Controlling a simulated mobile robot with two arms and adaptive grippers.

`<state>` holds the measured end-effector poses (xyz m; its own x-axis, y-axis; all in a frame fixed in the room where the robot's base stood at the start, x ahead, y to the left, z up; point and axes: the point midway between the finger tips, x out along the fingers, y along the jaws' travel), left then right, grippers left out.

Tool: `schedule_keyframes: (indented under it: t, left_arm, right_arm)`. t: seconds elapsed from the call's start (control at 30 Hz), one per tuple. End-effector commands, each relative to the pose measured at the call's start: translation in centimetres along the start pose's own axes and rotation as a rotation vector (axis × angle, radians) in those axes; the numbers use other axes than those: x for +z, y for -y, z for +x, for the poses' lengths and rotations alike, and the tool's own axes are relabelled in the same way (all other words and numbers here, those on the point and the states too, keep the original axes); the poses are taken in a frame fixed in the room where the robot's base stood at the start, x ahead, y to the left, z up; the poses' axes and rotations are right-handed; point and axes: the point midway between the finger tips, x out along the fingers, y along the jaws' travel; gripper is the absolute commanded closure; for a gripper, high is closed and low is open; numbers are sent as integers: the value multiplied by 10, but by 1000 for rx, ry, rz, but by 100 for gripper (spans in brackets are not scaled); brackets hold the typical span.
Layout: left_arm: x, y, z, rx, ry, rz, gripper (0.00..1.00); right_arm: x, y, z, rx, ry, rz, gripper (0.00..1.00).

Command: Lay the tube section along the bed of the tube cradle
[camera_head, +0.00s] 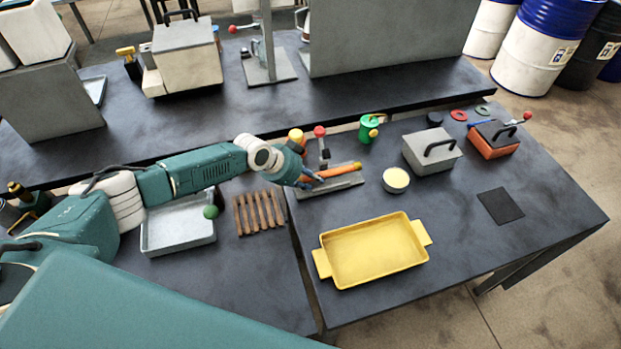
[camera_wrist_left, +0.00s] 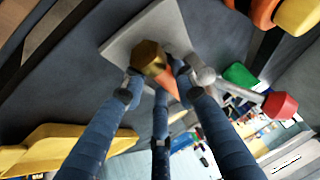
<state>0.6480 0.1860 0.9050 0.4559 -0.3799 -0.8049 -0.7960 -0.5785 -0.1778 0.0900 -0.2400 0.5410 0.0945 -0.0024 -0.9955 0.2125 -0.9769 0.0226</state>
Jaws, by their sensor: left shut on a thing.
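The tube section (camera_head: 342,171), orange with a brass end, lies lengthwise over the grey tube cradle (camera_head: 345,184), seen in the head view. I cannot tell whether it touches the bed. My left gripper (camera_head: 312,181) is shut on the tube near its left end. In the left wrist view the fingers (camera_wrist_left: 160,88) close around the tube, with its brass end (camera_wrist_left: 149,56) in front of the cradle's grey plate (camera_wrist_left: 122,46). The cradle's red-knobbed lever (camera_head: 320,132) stands upright behind the tube. My right gripper is not in view.
A yellow tray (camera_head: 328,240) stands in front of the cradle. A slatted wooden rack (camera_head: 258,212) lies to the left.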

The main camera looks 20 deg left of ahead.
Motion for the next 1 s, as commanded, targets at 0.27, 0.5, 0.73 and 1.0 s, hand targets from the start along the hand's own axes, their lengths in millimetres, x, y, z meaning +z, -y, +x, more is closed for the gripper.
schedule_keyframes:
  t: [0.27, 0.5, 0.73, 1.0]
  left_arm:
    - [7, -13, 6, 22, 14, -1, 56]
    - [7, -12, 5, 21, 13, -1, 50]
    - [6, -11, 5, 19, 13, 0, 50]
    - [-7, -6, -8, 14, 9, 0, 50]
  right_arm:
    - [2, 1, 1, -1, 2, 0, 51]
    - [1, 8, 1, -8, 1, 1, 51]
    - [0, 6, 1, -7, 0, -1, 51]
    - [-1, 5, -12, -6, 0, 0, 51]
